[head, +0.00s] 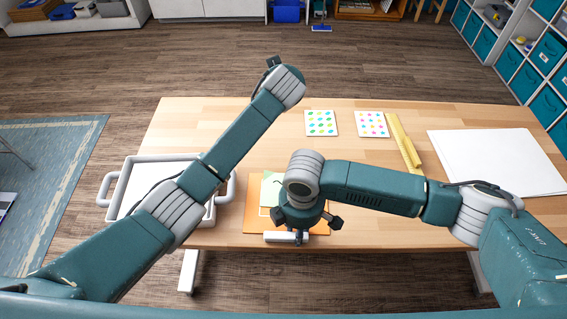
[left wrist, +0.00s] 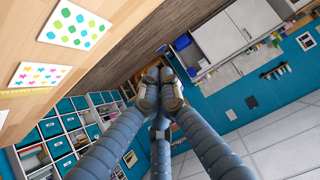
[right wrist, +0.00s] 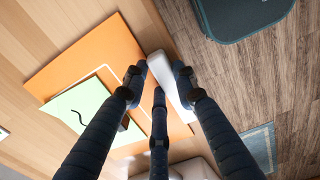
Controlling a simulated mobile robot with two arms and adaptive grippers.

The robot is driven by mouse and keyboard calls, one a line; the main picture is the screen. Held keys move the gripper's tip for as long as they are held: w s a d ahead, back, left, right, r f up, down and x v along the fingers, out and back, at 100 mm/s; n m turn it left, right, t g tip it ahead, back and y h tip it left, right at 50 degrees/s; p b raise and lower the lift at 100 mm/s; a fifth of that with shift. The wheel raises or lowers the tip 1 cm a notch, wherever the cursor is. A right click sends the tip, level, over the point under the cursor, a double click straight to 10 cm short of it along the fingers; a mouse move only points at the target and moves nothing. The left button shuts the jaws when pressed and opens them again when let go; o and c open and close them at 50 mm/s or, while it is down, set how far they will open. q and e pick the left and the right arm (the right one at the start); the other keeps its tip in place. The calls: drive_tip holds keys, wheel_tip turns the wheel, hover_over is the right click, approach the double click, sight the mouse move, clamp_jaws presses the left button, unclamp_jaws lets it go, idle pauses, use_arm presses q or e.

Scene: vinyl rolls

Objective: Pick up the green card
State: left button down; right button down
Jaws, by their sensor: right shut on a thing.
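The green card (head: 267,190) lies flat on an orange sheet (head: 257,225) near the table's front edge. My right arm partly covers it in the head view. In the right wrist view the green card (right wrist: 85,112) bears a dark curved mark. My right gripper (right wrist: 159,76) is shut on a white bar (right wrist: 168,82) at the edge of the orange sheet, beside the green card. The white bar also shows in the head view (head: 272,237). My left gripper (head: 273,62) is raised beyond the table's far edge, its fingertips (left wrist: 160,80) together and empty.
A white tray with handles (head: 124,180) is at the table's left. The far left tabletop is clear.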

sight(283, 181)
use_arm(q)
drive_tip(key=s+f+n+g, duration=0.1)
drive_tip(key=s+f+g, duration=0.6)
drive_tip(key=s+f, duration=0.5)
drive_tip(key=x, duration=0.4)
drive_tip(key=s+x, duration=0.1)
drive_tip(key=x, duration=0.2)
drive_tip(key=shift+f, duration=0.4)
drive_tip(key=shift+s, duration=1.9)
drive_tip(key=shift+s+a, duration=0.1)
drive_tip(key=shift+s, duration=2.65)
drive_tip(key=shift+w, duration=0.1)
